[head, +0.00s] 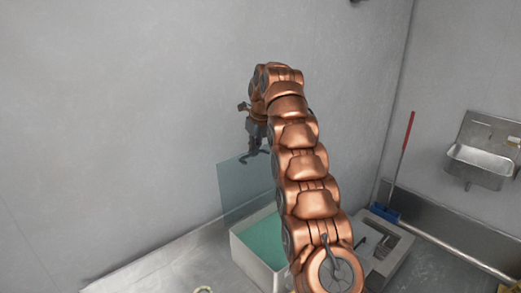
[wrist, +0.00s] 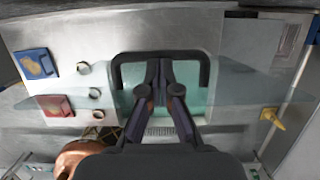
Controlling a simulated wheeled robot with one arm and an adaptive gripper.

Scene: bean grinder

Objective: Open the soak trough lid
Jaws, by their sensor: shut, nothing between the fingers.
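The soak trough (head: 243,255) is a pale box with teal inside, on the metal counter. Its lid (head: 235,190) is a translucent bluish panel standing roughly upright over the trough's back left side, so part of the teal inside shows. My arm hides the trough's right part. My gripper (head: 258,152) is at the lid's top edge. In the wrist view, my gripper (wrist: 159,64) is shut and empty, with its fingertips between the legs of a dark U-shaped handle (wrist: 160,54). I cannot tell whether they touch it.
A sink (head: 482,164) hangs on the right wall, and a red-handled broom (head: 406,145) leans in the corner. A grey block with a recess (head: 385,240) stands right of the trough. The wrist view shows a blue box (wrist: 36,64), a red box (wrist: 55,106) and a yellow piece (wrist: 271,117).

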